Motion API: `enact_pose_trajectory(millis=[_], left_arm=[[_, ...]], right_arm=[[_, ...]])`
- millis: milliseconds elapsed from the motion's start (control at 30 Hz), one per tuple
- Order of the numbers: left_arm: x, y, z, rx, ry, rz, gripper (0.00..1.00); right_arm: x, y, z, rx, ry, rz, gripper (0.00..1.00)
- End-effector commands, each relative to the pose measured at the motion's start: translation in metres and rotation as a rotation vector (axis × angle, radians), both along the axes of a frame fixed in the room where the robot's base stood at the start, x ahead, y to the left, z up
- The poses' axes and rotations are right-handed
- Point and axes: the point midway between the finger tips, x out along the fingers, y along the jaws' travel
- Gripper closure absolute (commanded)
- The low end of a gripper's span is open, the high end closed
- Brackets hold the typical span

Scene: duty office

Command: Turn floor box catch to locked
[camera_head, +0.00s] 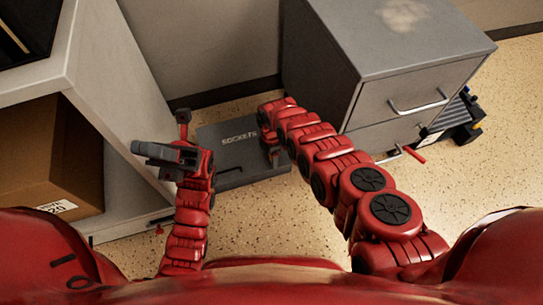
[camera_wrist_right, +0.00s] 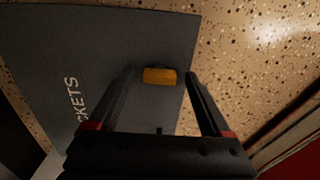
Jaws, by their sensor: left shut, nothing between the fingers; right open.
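The floor box (camera_head: 240,156) is a dark grey flat plate marked "SOCKETS" on the speckled floor; its surface also fills the left of the right wrist view (camera_wrist_right: 110,38). Its catch (camera_wrist_right: 160,76) is a small orange block near the plate's edge. The catch is hidden in the head view. My right gripper (camera_head: 272,156) is low over the plate's right side. In the right wrist view its fingers (camera_wrist_right: 160,78) are open, with the catch showing between their tips; I cannot tell whether they touch it. My left gripper (camera_head: 140,148) is shut and empty, left of the plate.
A grey drawer cabinet (camera_head: 400,50) stands close right of the floor box. A red-handled item (camera_head: 413,154) is by its base, with a dark device (camera_head: 462,122) beyond. A white desk (camera_head: 125,100) with a cardboard box (camera_head: 50,155) stands left. Floor in front is clear.

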Motion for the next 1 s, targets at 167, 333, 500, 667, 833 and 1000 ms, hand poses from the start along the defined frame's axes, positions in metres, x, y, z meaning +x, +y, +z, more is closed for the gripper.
enact_pose_trajectory(millis=[167,333,500,667,833,1000], left_arm=[[-0.0092,0.0052,0.0077,-0.036,-0.060,-0.022,1.00],[-0.0107,0.0062,0.0096,-0.041,-0.070,-0.026,1.00],[-0.0105,0.0062,0.0095,-0.041,-0.069,-0.025,1.00],[-0.0106,0.0062,0.0095,-0.041,-0.069,-0.025,1.00],[-0.0105,0.0062,0.0094,-0.040,-0.069,-0.024,1.00],[-0.0105,0.0062,0.0094,-0.040,-0.068,-0.024,1.00]], right_arm=[[0.0002,0.0000,-0.0039,0.000,0.000,0.000,0.18],[0.0003,-0.0001,-0.0037,0.000,-0.001,-0.001,0.18],[0.0004,-0.0002,-0.0037,0.000,-0.001,-0.001,0.25],[0.0004,-0.0002,-0.0037,0.000,-0.001,-0.001,0.53],[0.0003,-0.0002,-0.0037,0.000,0.000,-0.001,0.84],[0.0004,-0.0003,-0.0037,0.000,0.000,-0.002,1.00]])
